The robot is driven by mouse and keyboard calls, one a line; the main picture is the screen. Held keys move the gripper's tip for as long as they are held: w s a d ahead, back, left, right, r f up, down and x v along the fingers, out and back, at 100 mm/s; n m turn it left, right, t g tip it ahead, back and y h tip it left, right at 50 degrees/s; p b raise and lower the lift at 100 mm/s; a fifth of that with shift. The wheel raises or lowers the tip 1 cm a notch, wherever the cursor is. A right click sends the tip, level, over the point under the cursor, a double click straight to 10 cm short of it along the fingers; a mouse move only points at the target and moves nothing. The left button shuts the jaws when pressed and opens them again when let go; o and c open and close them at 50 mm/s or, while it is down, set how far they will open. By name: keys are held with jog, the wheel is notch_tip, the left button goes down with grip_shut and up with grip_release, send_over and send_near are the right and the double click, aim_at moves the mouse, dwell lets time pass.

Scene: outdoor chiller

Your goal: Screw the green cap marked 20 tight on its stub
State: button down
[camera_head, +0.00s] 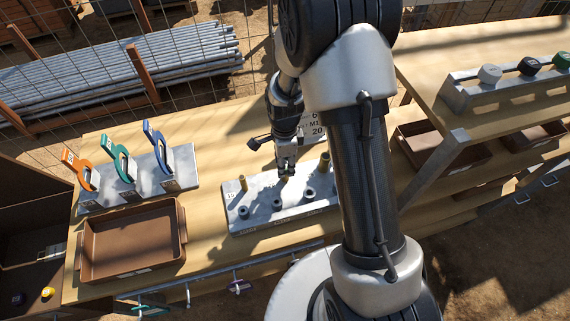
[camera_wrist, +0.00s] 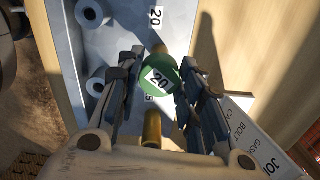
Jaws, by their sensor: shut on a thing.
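The green cap marked 20 (camera_wrist: 158,86) sits between the fingers of my gripper (camera_wrist: 161,72) in the wrist view, with its label facing the camera. My gripper is shut on it. In the head view my gripper (camera_head: 285,168) points down over the back part of the grey stub plate (camera_head: 262,219). The cap cannot be made out there. The plate also fills the upper left of the wrist view and carries a 20 mark (camera_wrist: 154,17). The cap hides what lies beneath it, so I cannot tell whether it touches a stub.
Hollow grey stubs (camera_head: 309,195) and brass pins (camera_head: 324,163) stand on the plate close to my fingers. A brown tray (camera_head: 133,240) and a rack of coloured wrenches (camera_head: 123,165) are on the left. A raised rack (camera_head: 500,86) at right bears white, black and green caps.

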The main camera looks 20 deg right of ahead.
jog(key=m, duration=0.5)
jog(key=shift+s+f+m+b, duration=0.2)
jog(key=shift+f+m+b, duration=0.1)
jog(key=m, duration=0.4)
jog(key=shift+m, duration=0.3)
jog(key=c, duration=1.6)
grip_release()
jog(key=o, duration=0.3)
jog(key=shift+w, duration=0.15)
jog(key=shift+o, duration=1.3)
jog(key=shift+r, duration=0.1)
jog(key=shift+o, duration=0.5)
jog(key=shift+w, duration=0.1)
